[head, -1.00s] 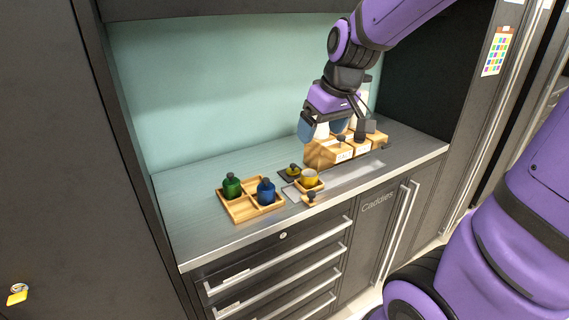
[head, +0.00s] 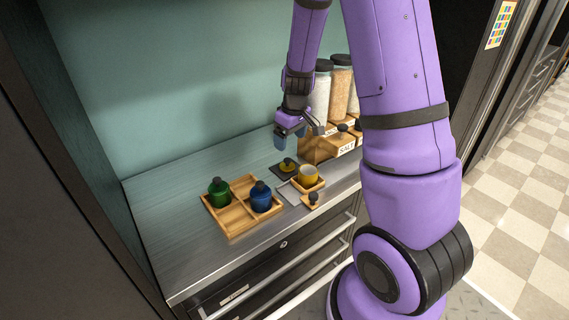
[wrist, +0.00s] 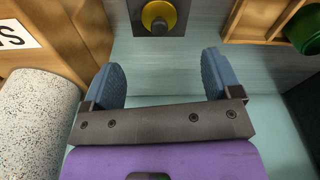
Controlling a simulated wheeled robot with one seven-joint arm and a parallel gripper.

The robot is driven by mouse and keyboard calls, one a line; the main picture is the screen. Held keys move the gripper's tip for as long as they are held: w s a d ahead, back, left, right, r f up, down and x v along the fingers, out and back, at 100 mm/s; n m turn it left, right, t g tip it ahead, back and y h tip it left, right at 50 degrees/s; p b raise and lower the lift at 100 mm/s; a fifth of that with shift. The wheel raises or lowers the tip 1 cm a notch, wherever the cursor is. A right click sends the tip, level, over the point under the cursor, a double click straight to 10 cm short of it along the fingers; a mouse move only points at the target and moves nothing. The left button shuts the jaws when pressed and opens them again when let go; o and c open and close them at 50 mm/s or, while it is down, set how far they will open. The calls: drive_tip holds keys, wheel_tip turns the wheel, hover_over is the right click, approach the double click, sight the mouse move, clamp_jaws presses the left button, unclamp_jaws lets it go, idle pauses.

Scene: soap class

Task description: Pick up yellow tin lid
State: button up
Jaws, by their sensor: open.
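The yellow tin lid (head: 287,163) has a dark knob and lies on a small dark square mat (head: 278,174) on the counter, behind the yellow tin (head: 307,175). In the wrist view the lid (wrist: 158,17) is at the top centre, ahead of the gap between my fingers. My gripper (head: 288,138) is open and empty, above and a little behind the lid in the head view. Its two blue fingers (wrist: 168,80) are spread wide, and they do not touch the lid.
A wooden tray (head: 236,216) with a green jar (head: 218,190) and a blue jar (head: 261,196) stands left. The yellow tin sits in a wooden holder beside a small knobbed wooden piece (head: 311,200). Labelled wooden boxes (head: 318,151) and tall filled jars (head: 341,88) stand close right of my gripper.

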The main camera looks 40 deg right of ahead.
sight(288, 159)
drive_tip(key=shift+w+f, duration=0.15)
drive_tip(key=shift+f, duration=1.4)
drive_tip(key=shift+w+f, duration=0.2)
drive_tip(key=shift+f, duration=1.4)
drive_tip(key=shift+w+f, duration=0.15)
drive_tip(key=shift+f, duration=1.4)
drive_tip(key=shift+c, duration=0.3)
drive_tip(key=c, duration=1)
